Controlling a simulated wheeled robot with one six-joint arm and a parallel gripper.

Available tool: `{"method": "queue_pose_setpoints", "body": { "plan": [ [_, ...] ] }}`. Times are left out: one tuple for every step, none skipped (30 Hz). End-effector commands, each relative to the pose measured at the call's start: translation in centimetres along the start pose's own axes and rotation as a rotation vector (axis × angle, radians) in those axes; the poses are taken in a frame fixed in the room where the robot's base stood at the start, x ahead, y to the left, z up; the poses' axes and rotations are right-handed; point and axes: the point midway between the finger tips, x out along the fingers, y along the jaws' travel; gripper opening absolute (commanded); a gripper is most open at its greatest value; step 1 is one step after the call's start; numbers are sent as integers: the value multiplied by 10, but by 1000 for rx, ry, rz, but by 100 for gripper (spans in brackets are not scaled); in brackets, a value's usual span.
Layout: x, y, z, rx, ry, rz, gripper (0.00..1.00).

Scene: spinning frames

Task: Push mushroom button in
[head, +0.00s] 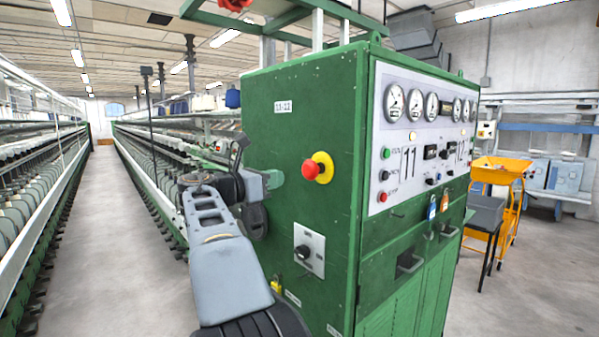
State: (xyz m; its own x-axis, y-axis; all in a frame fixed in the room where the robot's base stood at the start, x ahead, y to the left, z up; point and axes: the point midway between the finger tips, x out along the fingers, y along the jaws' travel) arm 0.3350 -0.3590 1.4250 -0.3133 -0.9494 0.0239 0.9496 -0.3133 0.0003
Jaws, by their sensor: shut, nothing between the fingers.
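The mushroom button (313,169) is a red round head on a yellow collar (327,167). It sits on the green side face of the control cabinet (300,130), in the head view. The red head stands out from the collar toward the left. My gripper (276,179) is shut and empty, left of the button and slightly lower in the picture. A visible gap separates its tip from the red head. My grey arm rises from the bottom of the view and hides part of the cabinet's left edge.
A rotary switch on a grey plate (309,249) is below the button. The cabinet's front panel (425,135) has gauges and small buttons. Long spinning frames (150,165) line an aisle at left. A yellow cart (505,185) stands at right.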

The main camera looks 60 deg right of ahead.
Motion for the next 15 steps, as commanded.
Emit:
{"method": "queue_pose_setpoints", "body": {
  "plan": [
    [11, -1, 2, -1, 0, -5, 0],
    [16, -1, 2, -1, 1, -5, 0],
    [24, -1, 2, -2, 1, -4, 0],
    [29, 0, 2, -2, 1, -4, 0],
    [34, 0, 2, -2, 1, -4, 0],
    [40, -1, 2, -2, 1, -4, 0],
    [45, -1, 2, -1, 1, -4, 0],
    [49, -1, 2, -1, 1, -3, 0],
    [54, 0, 2, 0, 1, -3, 0],
    [58, -1, 2, 0, 1, -3, 0],
    [61, 0, 1, 0, 1, -2, 0],
    [65, 0, 1, -1, 1, -2, 0],
    [68, 0, 1, -1, 1, -2, 0],
    [70, 0, 1, -1, 1, -1, 0],
    [73, 0, 1, 0, 1, -1, 0]
  ]
}}
